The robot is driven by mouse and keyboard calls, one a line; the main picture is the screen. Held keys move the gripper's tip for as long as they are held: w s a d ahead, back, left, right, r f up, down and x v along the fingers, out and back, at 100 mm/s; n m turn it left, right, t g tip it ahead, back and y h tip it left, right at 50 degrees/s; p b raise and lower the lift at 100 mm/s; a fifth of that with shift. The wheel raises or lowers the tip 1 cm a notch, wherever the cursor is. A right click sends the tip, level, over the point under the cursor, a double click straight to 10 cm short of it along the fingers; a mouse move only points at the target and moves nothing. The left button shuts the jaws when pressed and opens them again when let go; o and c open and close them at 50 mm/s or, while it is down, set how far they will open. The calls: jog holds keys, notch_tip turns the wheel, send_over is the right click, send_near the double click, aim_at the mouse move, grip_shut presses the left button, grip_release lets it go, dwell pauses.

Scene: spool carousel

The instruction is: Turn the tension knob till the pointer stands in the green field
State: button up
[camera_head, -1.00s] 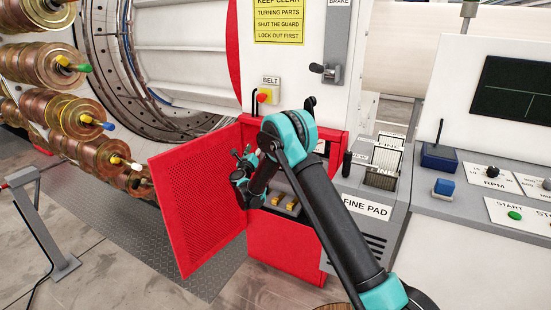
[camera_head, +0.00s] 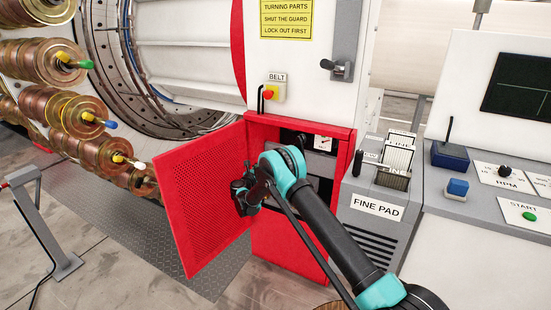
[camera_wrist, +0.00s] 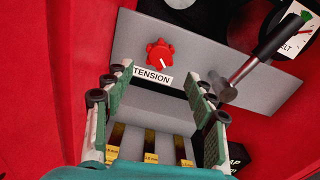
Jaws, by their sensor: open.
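The red star-shaped tension knob (camera_wrist: 160,54) sits on a grey panel above a white TENSION label (camera_wrist: 152,76). A white line marks its lower right. My gripper (camera_wrist: 158,100) is open and empty. In the wrist view its two fingers stand left and right below the knob, apart from it. In the head view my gripper (camera_head: 243,197) is in front of the open red cabinet, and the knob is hidden. A white gauge (camera_wrist: 303,32) with a green field is cut off at the wrist view's upper right; its pointer is hard to read. The gauge (camera_head: 323,142) is small in the head view.
A lever with a black grip (camera_wrist: 280,38) stands out from the panel right of the knob. Several brass-coloured strips (camera_wrist: 150,145) lie below, between the fingers. The open red perforated door (camera_head: 200,200) is left of my gripper. The FINE PAD unit (camera_head: 375,205) is to the right.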

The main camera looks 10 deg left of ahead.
jog(key=x, duration=0.9)
jog(key=shift+w+d, duration=0.15)
jog(key=shift+w, duration=0.2)
jog(key=c, duration=1.2)
jog(key=shift+o, duration=0.2)
jog(key=shift+n, duration=0.3)
jog(key=n, duration=0.3)
jog(key=shift+f, duration=0.1)
jog(key=n, duration=1)
jog(key=shift+n, duration=0.3)
